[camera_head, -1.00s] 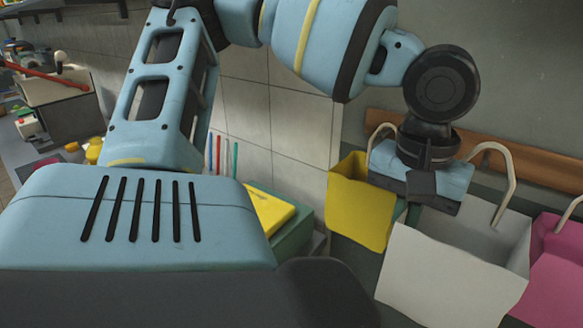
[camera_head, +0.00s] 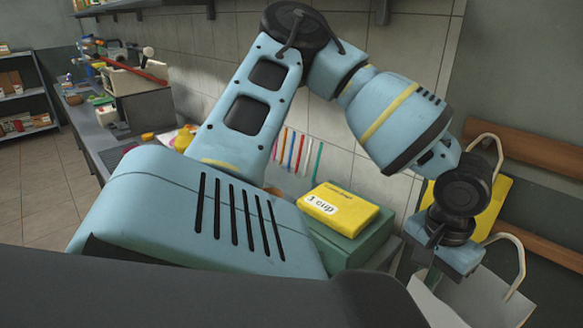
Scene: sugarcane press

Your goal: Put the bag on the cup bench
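My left gripper (camera_head: 432,272) is at the lower right of the head view, pointing down at the white bag (camera_head: 470,300). The bag's upper part shows there, with one pale looped handle (camera_head: 520,265); its lower part is cut off by the frame. The gripper is at the bag's left upper edge. The fingertips are mostly hidden, but the bag has moved with the gripper, so it appears gripped. A yellow bag (camera_head: 495,208) is behind the gripper, near a wooden rail. A yellow pack labelled "1 cup" (camera_head: 340,205) lies on a green box (camera_head: 350,250). My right gripper is out of view.
A long bench (camera_head: 90,130) with several items runs along the wall at the left. Coloured straws (camera_head: 300,152) stand behind the green box. A wooden rail (camera_head: 535,150) is on the wall at right. A shelf unit (camera_head: 25,100) stands far left, with open tiled floor before it.

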